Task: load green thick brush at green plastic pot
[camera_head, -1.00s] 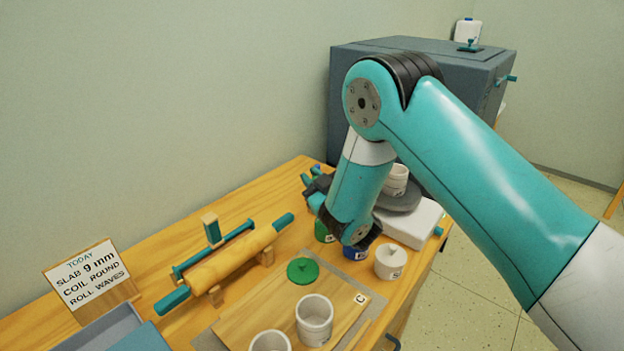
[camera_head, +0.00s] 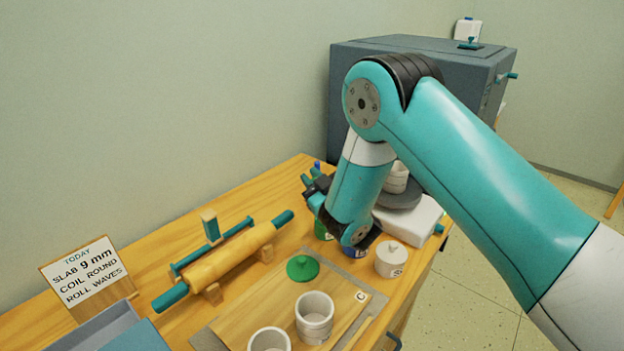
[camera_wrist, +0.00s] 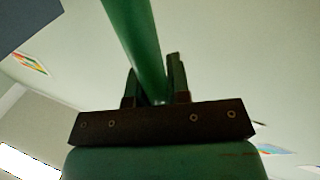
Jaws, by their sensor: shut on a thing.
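My gripper (camera_wrist: 155,85) is shut on a thick green shaft, the green thick brush (camera_wrist: 135,35), in the wrist view. The shaft runs up and out of the top of that view; its bristle end is not seen. I cannot tell whether the brush touches the pot. A round green lid (camera_head: 302,268) lies on the wooden board in front.
Two white cups (camera_head: 314,318) are on the board (camera_head: 259,316). A rolling pin (camera_head: 228,258) lies left. A grey kiln-like box (camera_head: 420,62) stands behind.

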